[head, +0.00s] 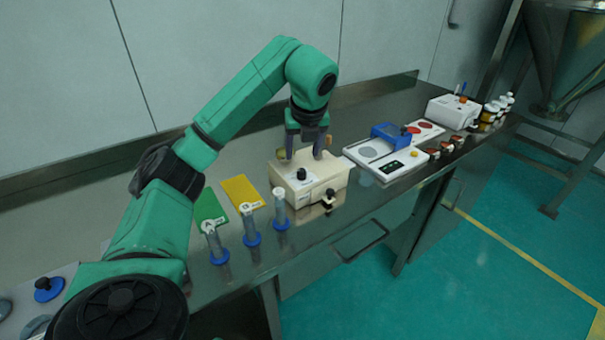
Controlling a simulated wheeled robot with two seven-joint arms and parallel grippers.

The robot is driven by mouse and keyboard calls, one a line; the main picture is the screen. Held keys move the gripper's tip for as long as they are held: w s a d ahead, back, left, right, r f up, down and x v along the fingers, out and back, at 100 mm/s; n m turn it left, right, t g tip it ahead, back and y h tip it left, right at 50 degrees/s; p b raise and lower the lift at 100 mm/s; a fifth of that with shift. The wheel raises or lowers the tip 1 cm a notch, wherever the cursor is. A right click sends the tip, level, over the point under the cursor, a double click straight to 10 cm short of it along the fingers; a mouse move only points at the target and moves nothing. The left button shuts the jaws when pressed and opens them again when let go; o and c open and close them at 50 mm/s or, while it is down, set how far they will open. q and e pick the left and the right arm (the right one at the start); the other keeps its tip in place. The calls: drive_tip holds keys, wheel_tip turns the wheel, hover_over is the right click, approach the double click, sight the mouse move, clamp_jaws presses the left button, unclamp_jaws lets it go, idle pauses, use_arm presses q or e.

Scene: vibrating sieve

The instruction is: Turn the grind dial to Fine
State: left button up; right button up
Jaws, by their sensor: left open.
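A cream box-shaped machine (309,180) stands on the steel bench near the middle of the head view. Dial markings are too small to read. My left gripper (304,156) points down just above the rear of the machine's top, fingers apart and nothing seen between them. I cannot tell whether the fingers touch the machine. A brassy part behind the gripper is partly hidden. My right gripper is not in view.
Several clear tubes on blue bases (251,226) stand left of the machine, by a green mat (208,206) and a yellow mat (243,191). Right are a white panel (364,149) with a blue device (390,135), several small jars, a white box (453,112) and bottles. The bench's front edge is close.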

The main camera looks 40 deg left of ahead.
sight(302, 171)
use_arm(q)
drive_tip(key=x, duration=0.1)
drive_tip(key=p+x, duration=0.1)
drive_tip(key=x, duration=0.3)
drive_tip(key=shift+w+f, duration=0.15)
drive_tip(key=shift+w, duration=0.15)
drive_tip(key=x, duration=0.3)
drive_tip(key=shift+w+f+p, duration=0.15)
drive_tip(key=shift+p, duration=0.25)
drive_tip(key=shift+a+f, duration=0.1)
drive_tip(key=shift+f, duration=0.25)
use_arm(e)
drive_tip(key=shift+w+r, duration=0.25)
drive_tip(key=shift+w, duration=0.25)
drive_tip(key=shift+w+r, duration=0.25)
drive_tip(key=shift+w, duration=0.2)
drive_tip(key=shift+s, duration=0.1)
use_arm(q)
clamp_jaws()
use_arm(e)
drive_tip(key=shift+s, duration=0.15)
